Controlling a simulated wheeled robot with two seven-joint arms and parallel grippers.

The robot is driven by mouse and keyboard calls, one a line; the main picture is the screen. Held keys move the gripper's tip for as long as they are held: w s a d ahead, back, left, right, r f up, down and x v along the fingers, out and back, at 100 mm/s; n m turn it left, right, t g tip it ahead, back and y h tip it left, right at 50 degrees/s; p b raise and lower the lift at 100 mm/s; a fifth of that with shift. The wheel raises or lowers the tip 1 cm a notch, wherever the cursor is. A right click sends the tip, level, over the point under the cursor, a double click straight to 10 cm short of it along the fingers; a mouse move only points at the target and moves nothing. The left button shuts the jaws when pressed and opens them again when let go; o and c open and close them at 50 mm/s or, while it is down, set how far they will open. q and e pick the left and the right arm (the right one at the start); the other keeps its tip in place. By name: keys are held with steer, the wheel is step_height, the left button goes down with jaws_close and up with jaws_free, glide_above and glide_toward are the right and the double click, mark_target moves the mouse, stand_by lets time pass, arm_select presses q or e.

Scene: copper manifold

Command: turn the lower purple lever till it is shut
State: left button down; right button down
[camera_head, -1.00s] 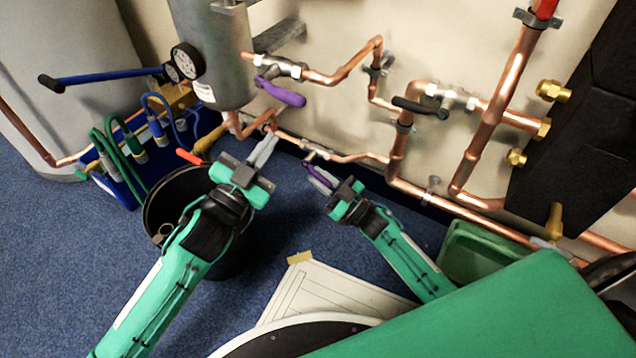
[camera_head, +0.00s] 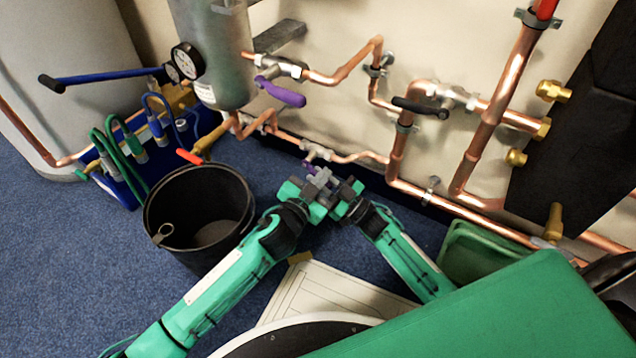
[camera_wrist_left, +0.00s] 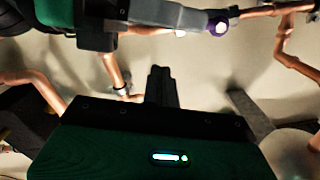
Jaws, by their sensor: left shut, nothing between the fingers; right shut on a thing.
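The lower purple lever (camera_head: 308,166) sits on a valve in the low copper pipe by the wall. Only a small part of it shows, as both grippers crowd in front of it. Its purple end also shows in the left wrist view (camera_wrist_left: 218,26). My right gripper (camera_head: 318,176) is shut on this lever. It also shows at the top of the left wrist view (camera_wrist_left: 165,13). My left gripper (camera_head: 324,176) is shut and empty, close beside the right gripper and overlapping it in the head view. Its closed fingers show in the left wrist view (camera_wrist_left: 161,85).
An upper purple lever (camera_head: 281,93) hangs on the pipe above. A black bucket (camera_head: 160,205) stands on the left, with a blue crate (camera_head: 118,190) behind it. A green tray (camera_head: 478,252) is at the right. Copper pipes run along the wall.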

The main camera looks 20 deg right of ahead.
arm_select(q)
steer(key=f, duration=0.2)
steer(key=w+f, duration=0.1)
steer(key=shift+w+a+f, duration=0.2)
steer(key=shift+f, duration=0.15)
steer(key=shift+f, duration=0.1)
